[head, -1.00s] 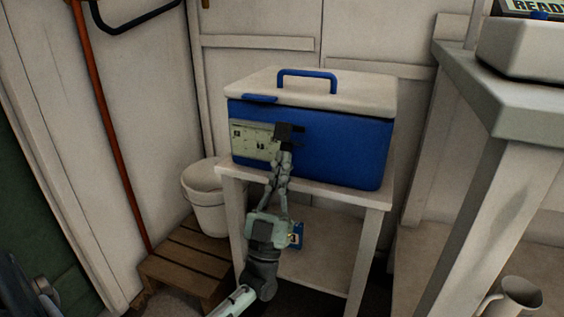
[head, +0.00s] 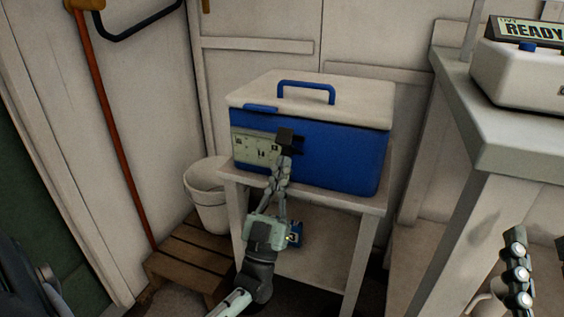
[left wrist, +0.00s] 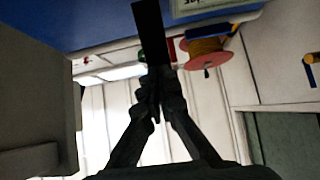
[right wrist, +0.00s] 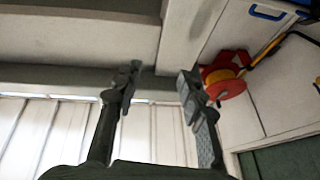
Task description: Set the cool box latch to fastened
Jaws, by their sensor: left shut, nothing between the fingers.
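The cool box (head: 335,155) is blue with a white lid (head: 245,95) and a blue handle, and the lid looks down. A dark block on its front, which looks like the latch (head: 284,136), sits below the lid, right of a pale label. It shows as a dark bar in the left wrist view (left wrist: 151,30). My left gripper (head: 284,156) is shut and empty, its fingertips at the block's lower end; I cannot tell whether they touch. They hide part of it in the left wrist view (left wrist: 157,78). My right gripper (right wrist: 160,85) is open and empty, away from the box.
The box stands on a white shelf table (head: 232,180). A white bucket (head: 208,205) and a wooden step (head: 190,255) are to its left. A worktop (head: 490,130) with a READY device (head: 525,75) is to the right. A red reel (right wrist: 225,80) shows in the right wrist view.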

